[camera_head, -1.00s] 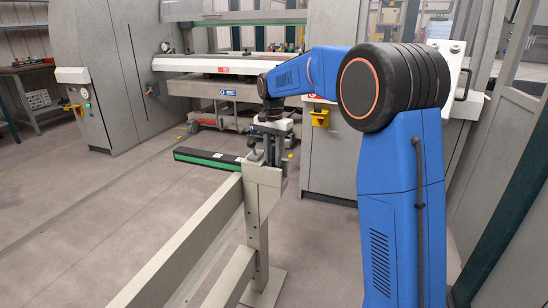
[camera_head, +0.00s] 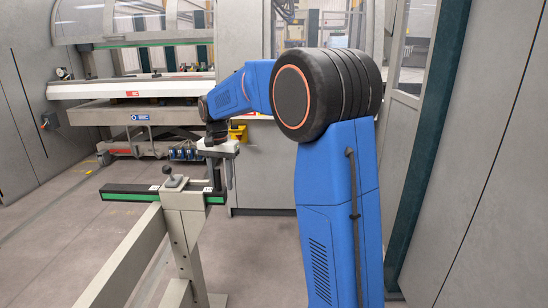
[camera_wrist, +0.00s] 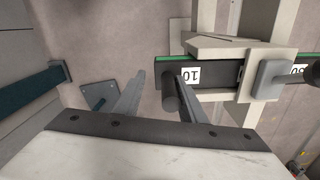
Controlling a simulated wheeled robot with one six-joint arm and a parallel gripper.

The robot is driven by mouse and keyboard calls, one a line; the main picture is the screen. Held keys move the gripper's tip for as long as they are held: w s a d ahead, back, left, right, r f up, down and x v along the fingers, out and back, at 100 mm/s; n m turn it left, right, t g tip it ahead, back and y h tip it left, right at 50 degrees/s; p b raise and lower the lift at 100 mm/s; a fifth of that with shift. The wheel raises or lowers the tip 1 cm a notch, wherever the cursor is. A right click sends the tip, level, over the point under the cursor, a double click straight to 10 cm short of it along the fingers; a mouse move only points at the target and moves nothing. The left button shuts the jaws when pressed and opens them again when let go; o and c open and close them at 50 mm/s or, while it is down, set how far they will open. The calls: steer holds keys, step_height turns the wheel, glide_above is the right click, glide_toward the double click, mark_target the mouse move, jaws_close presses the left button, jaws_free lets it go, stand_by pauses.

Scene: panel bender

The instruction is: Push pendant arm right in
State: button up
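The pendant arm (camera_head: 128,192) is a dark bar with a green strip, lying level through a beige post head (camera_head: 183,195). Most of it sticks out left of the post in the head view, with a short end to the right. In the wrist view the short end of the bar (camera_wrist: 174,70) carries a "10" label and an upright dark pin (camera_wrist: 170,92). My gripper (camera_head: 222,180) points down at this short end. In the wrist view its fingers (camera_wrist: 160,82) are apart, with the pin close beside the right finger; whether they touch is unclear.
A clamp knob (camera_head: 173,180) stands on the post head, and its lever plate (camera_wrist: 275,78) shows in the wrist view. A beige rail (camera_head: 128,262) runs toward me from the post. The bending machine (camera_head: 135,90) stands behind. Open floor (camera_head: 55,240) lies to the left.

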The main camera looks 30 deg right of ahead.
steer(key=s+d, duration=1)
steer(key=d, duration=0.5)
step_height(320, 180, up, 9)
steer(key=shift+r, duration=0.15)
steer(key=shift+s, duration=0.1)
